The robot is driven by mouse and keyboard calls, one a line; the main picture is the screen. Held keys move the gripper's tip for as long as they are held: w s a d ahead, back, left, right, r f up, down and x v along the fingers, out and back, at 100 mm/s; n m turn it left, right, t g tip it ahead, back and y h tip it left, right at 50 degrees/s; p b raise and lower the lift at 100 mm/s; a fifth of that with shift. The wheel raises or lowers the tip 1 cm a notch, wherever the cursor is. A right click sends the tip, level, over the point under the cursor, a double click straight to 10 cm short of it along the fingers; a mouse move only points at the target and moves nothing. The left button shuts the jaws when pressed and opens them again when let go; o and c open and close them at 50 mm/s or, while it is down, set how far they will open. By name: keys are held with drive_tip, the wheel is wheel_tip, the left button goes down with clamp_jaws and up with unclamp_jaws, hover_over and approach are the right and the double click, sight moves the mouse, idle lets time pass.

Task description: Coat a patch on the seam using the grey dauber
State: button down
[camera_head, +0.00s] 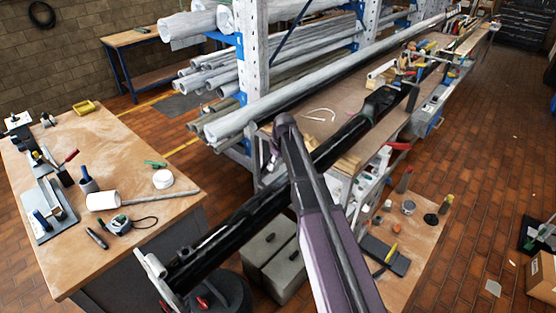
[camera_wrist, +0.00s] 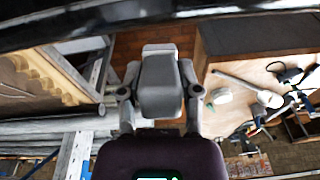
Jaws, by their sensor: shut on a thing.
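The grey dauber (camera_wrist: 160,88) is a blocky grey piece with a paler end, in the middle of the wrist view. My gripper (camera_wrist: 161,100) is shut on it, one finger on each side. The black mast (camera_head: 240,215) runs diagonally through the head view; its dark tube (camera_wrist: 60,28) crosses the top of the wrist view. The dauber's pale end points toward the tube, with a gap between them in the picture. A grey flange (camera_head: 150,272) is at the mast's near end. I cannot make out the seam. My arm covers part of the mast, and the gripper is hidden in the head view.
A wooden table (camera_head: 130,150) at left holds a white roller (camera_head: 103,201), a white round tub (camera_head: 163,179) and several tools. A rack with long grey tubes (camera_head: 205,75) stands behind. A cluttered bench (camera_head: 340,95) lies beyond the mast.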

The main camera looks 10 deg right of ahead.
drive_tip(key=shift+f, duration=0.1)
drive_tip(key=shift+d+f+b, duration=0.1)
drive_tip(key=shift+f+b, duration=2.75)
drive_tip(key=shift+b, duration=0.15)
drive_tip(key=shift+s+f+b, duration=0.1)
drive_tip(key=shift+f+b, duration=0.7)
drive_tip(key=shift+s+d, duration=0.1)
drive_tip(key=shift+s, duration=0.05)
drive_tip(key=shift+s+d+r, duration=0.1)
drive_tip(key=shift+s+d, duration=0.45)
drive_tip(key=shift+s, duration=0.15)
drive_tip(key=shift+s+d+r, duration=0.1)
drive_tip(key=shift+s+d, duration=0.4)
drive_tip(key=shift+s, duration=0.2)
drive_tip(key=shift+d+f, duration=0.1)
drive_tip(key=shift+w+d, duration=0.55)
drive_tip(key=shift+d, duration=0.1)
